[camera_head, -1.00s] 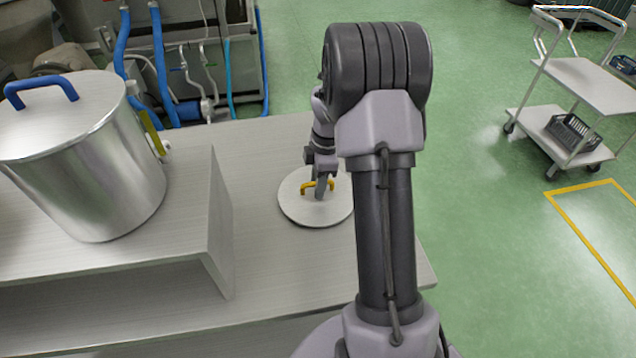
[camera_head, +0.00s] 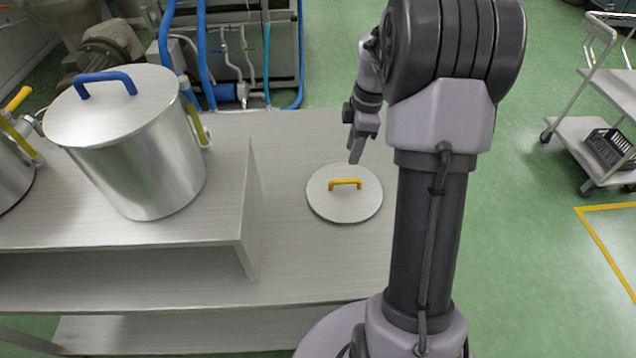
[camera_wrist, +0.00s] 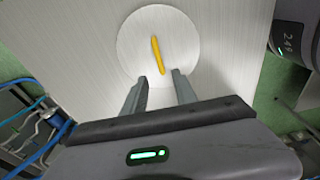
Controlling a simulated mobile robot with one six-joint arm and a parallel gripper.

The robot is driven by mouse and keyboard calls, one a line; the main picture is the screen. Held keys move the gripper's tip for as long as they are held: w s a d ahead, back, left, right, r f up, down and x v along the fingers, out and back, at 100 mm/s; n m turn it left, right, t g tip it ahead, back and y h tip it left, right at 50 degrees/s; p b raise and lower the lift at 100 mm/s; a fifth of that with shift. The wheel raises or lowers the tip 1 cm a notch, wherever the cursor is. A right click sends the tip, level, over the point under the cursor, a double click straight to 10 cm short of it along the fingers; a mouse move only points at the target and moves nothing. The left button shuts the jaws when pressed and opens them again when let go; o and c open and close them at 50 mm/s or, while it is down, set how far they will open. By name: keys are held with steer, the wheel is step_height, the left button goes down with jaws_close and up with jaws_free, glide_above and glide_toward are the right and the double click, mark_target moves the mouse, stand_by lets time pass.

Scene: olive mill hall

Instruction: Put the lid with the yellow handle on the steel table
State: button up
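The round steel lid (camera_head: 344,207) with the yellow handle (camera_head: 345,183) lies flat on the steel table (camera_head: 290,150), right of the raised shelf. It also shows in the wrist view (camera_wrist: 180,40), with its yellow handle (camera_wrist: 157,55) beyond the fingertips. My gripper (camera_head: 356,150) is above the table near the lid's far edge, apart from the handle. In the wrist view my gripper (camera_wrist: 160,82) has its two fingers spread with nothing between them.
A steel pot (camera_head: 150,160) with a blue-handled lid (camera_head: 110,105) stands on the raised shelf (camera_head: 246,210) to the left. Another vessel (camera_head: 12,175) with a yellow handle is at the left edge. A trolley (camera_head: 580,140) stands on the green floor at right.

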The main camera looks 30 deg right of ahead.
steer(key=s+a+r+m+t, duration=0.15)
steer(key=a+r+m, duration=0.25)
steer(key=a+r, duration=0.55)
steer(key=s+a+r+m+t, duration=0.2)
steer(key=s+a+m, duration=0.4)
steer(key=s+a, duration=0.3)
steer(key=s+a+r+m+t, duration=0.1)
steer(key=s+a+r+m, duration=0.1)
steer(key=s+a+m, duration=0.4)
steer(key=s+a, duration=0.2)
steer(key=s, duration=0.1)
steer(key=shift+a+r+m+t+y, duration=0.2)
steer(key=shift+a+m+t+y, duration=0.15)
steer(key=shift+m+y, duration=0.05)
steer(key=shift+s+f, duration=0.1)
